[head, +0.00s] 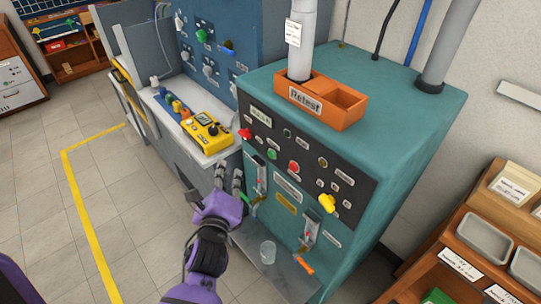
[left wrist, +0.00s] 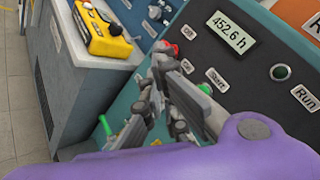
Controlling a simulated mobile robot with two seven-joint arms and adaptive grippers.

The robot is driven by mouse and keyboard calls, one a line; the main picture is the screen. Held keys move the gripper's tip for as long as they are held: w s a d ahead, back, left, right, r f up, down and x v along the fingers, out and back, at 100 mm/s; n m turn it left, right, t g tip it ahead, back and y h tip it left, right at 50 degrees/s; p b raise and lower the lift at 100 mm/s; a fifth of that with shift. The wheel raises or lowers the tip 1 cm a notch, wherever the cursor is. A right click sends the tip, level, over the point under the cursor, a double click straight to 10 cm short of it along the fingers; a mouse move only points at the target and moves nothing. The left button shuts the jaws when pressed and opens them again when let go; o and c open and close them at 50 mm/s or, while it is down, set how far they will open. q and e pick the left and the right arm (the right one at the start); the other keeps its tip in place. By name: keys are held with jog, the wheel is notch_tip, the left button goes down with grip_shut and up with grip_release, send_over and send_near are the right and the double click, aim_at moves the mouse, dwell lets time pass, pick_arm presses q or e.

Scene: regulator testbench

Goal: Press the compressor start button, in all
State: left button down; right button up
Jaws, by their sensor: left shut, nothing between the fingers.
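The teal compressor cabinet (head: 395,135) has a dark sloped control panel. A green button (head: 272,154) sits on the panel, between a red knob (head: 245,133) and a red button (head: 293,167). In the left wrist view, a green button (left wrist: 205,88) beside the "Start" label is partly hidden by a finger. The red knob (left wrist: 172,50) shows past the fingertips, by the "Off" label. My left gripper (head: 230,177) is shut and empty, left of and below the panel in the head view. Contact with the panel cannot be told. My right gripper is not in view.
An orange "Retest" tray (head: 345,119) stands on the cabinet. A yellow meter (head: 206,133) lies on the bench to the left. A clear cup (head: 267,252) stands on the low shelf. A yellow knob (head: 326,203) juts from the panel. A wooden rack (head: 470,240) stands right.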

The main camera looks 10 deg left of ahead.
aim_at(272, 155)
pick_arm(q)
jog(key=w+d+b, duration=0.2)
jog(key=w+d, duration=0.3)
jog(key=w, duration=0.1)
jog(key=shift+w+d, duration=0.25)
jog(key=shift+w, duration=0.15)
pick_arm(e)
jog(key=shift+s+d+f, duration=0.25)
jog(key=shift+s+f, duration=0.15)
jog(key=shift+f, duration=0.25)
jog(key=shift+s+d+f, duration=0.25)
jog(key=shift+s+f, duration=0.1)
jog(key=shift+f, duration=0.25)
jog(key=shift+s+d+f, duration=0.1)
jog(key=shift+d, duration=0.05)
pick_arm(q)
jog(key=shift+w+d, duration=0.1)
jog(key=shift+w+d, duration=0.2)
jog(key=shift+w, duration=0.05)
